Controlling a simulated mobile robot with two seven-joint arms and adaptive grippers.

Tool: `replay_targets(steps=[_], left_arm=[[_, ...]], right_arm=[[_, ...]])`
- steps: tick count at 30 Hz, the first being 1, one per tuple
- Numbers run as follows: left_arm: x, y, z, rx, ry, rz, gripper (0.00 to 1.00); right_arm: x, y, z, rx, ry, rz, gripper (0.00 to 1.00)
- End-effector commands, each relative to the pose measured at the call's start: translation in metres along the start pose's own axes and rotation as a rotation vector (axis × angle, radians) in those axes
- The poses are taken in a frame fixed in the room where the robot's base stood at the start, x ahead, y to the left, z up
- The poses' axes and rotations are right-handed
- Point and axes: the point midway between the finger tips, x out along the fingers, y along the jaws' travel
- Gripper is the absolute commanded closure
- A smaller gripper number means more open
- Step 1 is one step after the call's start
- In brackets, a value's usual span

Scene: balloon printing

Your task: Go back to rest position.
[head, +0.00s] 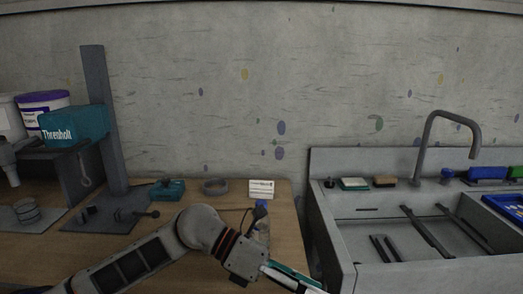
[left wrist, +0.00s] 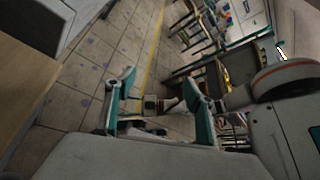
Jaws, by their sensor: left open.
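My left arm comes in from the left in the head view, low over the wooden bench. My left gripper (head: 290,277) is at the bottom edge, in front of the gap between bench and sink, partly cut off by the frame. In the left wrist view my left gripper (left wrist: 158,92) has its two teal fingers spread apart with nothing between them. Behind the fingers is the tiled floor (left wrist: 110,45) and, farther off, parts that look like my own arm and body. I cannot make out my right gripper.
The wooden bench (head: 285,225) carries a teal device (head: 168,190), a grey ring (head: 215,186) and a white card (head: 261,188). A post (head: 103,120) stands at left. A grey sink (head: 345,235) with a tap (head: 424,145) is at right. The wall space above is clear.

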Motion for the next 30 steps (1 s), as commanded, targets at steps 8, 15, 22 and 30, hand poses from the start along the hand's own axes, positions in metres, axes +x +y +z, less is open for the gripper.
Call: replay_targets(steps=[8,15,22,30], left_arm=[[0.005,-0.028,0.025,-0.384,-0.471,-0.305,0.46],[-0.037,0.012,0.018,-0.804,-0.878,-0.466,0.46],[-0.082,0.086,-0.052,-1.263,-1.253,-0.535,0.46],[-0.106,0.154,-0.215,-1.818,-1.637,-0.507,0.46]], right_arm=[[-0.001,-0.001,0.002,0.001,-0.005,-0.002,0.60],[-0.002,-0.001,0.002,0.002,-0.006,-0.003,0.60],[-0.002,-0.002,0.002,0.002,-0.006,-0.003,0.60],[-0.003,-0.002,0.001,0.003,-0.006,-0.003,0.60]])
